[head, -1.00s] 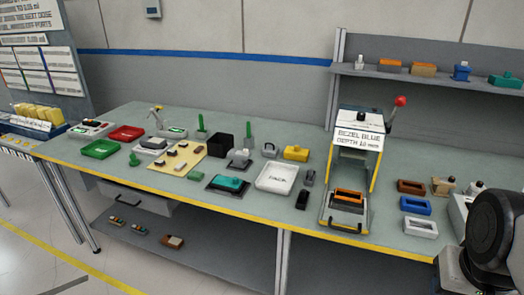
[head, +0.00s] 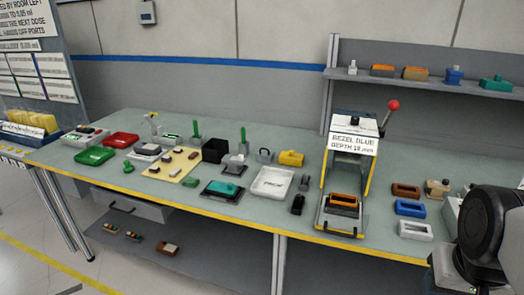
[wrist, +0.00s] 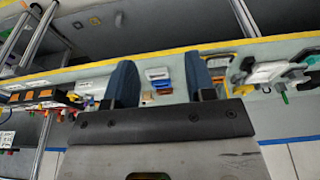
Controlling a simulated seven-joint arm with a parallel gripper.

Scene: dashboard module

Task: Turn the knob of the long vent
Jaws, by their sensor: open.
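I cannot tell for sure which part is the long vent, and no knob on one can be made out. Candidates in the head view are an orange part (head: 344,199) in the press at the bench's front and a teal part (head: 222,188) on a dark base left of it. My gripper (wrist: 160,82) shows in the wrist view, its two blue fingers wide apart with nothing held. Small white and blue frames show beyond the gap, on the bench. In the head view the gripper is out of sight; only a dark arm link of mine shows at the right edge.
The press (head: 353,145) with a red-knobbed lever (head: 393,105) stands tall on the bench. Brown, blue (head: 409,208) and white (head: 415,230) frames lie right of it. A white tray (head: 257,191) and several small parts crowd the left. A shelf (head: 425,83) hangs behind.

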